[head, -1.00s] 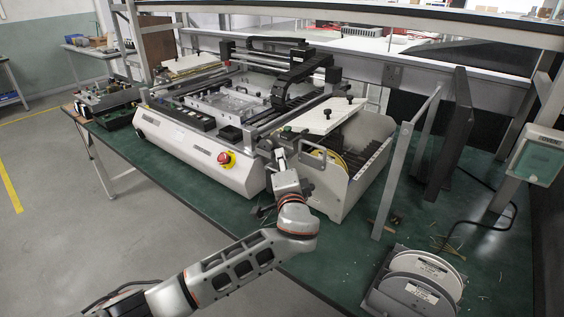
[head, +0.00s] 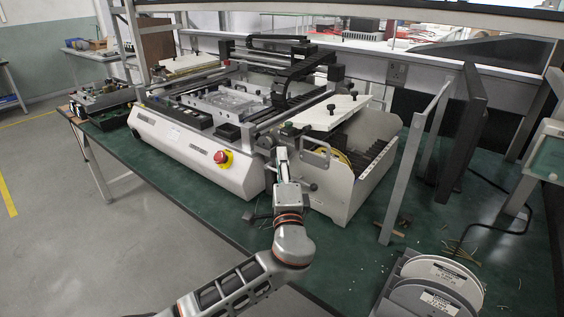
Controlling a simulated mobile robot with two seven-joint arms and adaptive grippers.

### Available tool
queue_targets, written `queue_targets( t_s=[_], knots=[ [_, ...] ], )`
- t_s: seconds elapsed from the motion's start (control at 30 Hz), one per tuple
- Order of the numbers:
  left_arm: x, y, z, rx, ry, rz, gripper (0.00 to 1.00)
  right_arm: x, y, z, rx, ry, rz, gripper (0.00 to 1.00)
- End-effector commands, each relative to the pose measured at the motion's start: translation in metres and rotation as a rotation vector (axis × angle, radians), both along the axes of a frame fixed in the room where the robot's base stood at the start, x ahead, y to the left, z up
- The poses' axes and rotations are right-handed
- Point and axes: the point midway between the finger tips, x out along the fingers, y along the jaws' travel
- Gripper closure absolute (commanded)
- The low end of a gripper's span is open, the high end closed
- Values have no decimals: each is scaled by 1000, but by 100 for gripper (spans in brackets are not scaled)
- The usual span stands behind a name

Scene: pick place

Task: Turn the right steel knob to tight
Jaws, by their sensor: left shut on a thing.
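My left gripper (head: 281,154) is at the front right of the white machine (head: 185,150), at the gap between its main body and the open side bin (head: 345,190). Its fingers point up and away and are shut on a small part there, which I take to be the right steel knob. The fingers hide most of the knob, so its turn angle cannot be read. My right gripper is not in view.
A red emergency button (head: 222,157) is left of my gripper. A metal handle (head: 317,150) and a white panel with black knobs (head: 325,115) are close on its right.

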Motion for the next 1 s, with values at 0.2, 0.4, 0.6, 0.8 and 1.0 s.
queue_targets(
  t_s=[0.2, 0.4, 0.6, 0.8, 1.0],
  knots=[
    [0, -1, -1, -1, 2, -2, 100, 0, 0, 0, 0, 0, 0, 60],
    [0, -1, -1, -1, 1, -1, 66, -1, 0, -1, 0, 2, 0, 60],
    [0, 0, 0, -1, 1, -1, 66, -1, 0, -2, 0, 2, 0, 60],
    [-11, -2, -4, -2, 3, -1, 66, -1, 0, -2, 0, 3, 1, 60],
    [-47, -6, -15, -4, 6, -3, 66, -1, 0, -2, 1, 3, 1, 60]
  ],
)
